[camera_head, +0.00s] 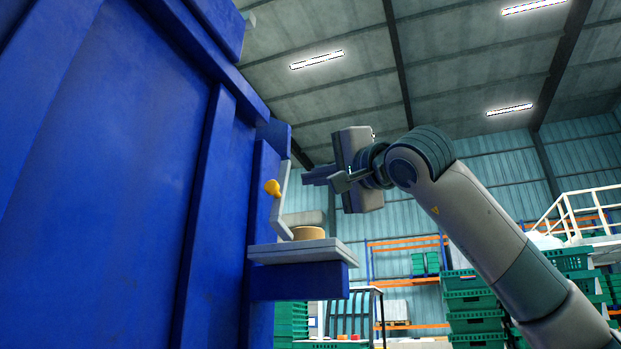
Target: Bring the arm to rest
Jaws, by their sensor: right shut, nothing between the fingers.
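My right arm comes in from the lower right and reaches up toward the middle of the view. My right gripper (322,177) points left, toward the blue machine (120,170). It is shut and empty, apart from the machine and above its small shelf (300,251). My left gripper does not show.
The blue machine fills the left side. A lever with a yellow knob (272,187) and a round tan piece (308,233) are at the shelf. Stacked green crates (472,302) and an orange rack (405,241) stand behind. Open air surrounds the gripper's upper side.

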